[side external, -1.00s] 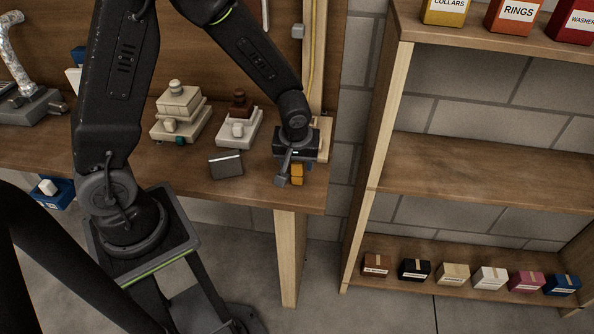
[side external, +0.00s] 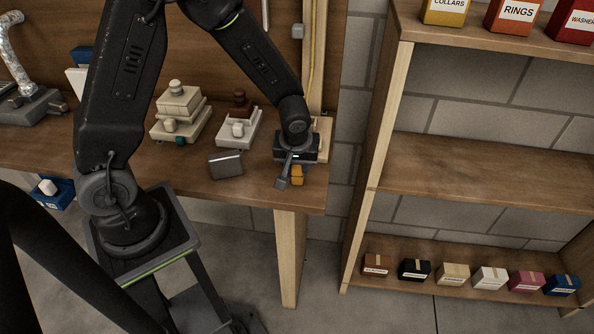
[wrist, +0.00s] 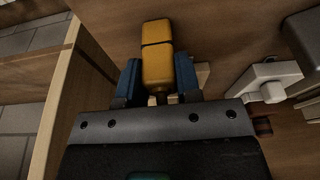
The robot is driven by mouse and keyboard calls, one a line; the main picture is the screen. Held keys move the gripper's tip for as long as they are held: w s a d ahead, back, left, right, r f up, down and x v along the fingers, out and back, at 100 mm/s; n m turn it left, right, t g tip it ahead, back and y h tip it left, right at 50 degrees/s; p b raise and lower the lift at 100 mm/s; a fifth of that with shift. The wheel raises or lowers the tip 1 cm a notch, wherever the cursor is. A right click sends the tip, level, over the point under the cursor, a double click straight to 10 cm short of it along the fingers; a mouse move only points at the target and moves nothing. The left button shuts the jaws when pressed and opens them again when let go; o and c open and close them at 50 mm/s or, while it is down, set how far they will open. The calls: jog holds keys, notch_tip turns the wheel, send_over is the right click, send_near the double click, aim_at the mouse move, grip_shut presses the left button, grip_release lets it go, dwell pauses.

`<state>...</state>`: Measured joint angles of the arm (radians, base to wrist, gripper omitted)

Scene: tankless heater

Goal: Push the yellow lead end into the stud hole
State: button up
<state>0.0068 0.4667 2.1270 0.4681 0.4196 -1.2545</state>
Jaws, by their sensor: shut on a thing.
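My gripper (wrist: 158,80) is shut on the yellow lead end (wrist: 157,58), with a blue finger pad against each side of it in the wrist view. The lead end is a rounded yellow block with a dark seam across it. In the side external view the yellow lead end (side external: 297,175) shows below my gripper (side external: 293,168), near the right end of the bench. A pale wooden block (side external: 323,138) stands just behind the gripper. The stud hole cannot be made out in either view; the gripper and wrist may hide it.
The wooden bench (side external: 255,195) ends just right of the gripper. A grey box (side external: 226,165) lies to the left, with a white fitting (side external: 238,130) and a cream stacked fitting (side external: 180,112) behind it. A wooden shelf unit (side external: 480,172) stands across a gap at right.

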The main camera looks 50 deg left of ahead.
aim_at(310, 73)
jog(key=shift+r, duration=0.65)
jog(key=shift+c, duration=0.3)
jog(key=shift+r, duration=0.3)
jog(key=shift+r, duration=2.55)
jog(key=shift+m, duration=0.3)
jog(key=shift+w+a+r, duration=0.95)
jog(key=shift+w+a, duration=1.5)
jog(key=shift+a, duration=0.05)
jog(key=shift+w+a+r, duration=1)
jog(key=shift+w+a, duration=1.5)
jog(key=shift+w+a+r, duration=0.95)
jog(key=shift+w+a, duration=1.5)
jog(key=shift+a, duration=0.05)
jog(key=shift+f, duration=0.15)
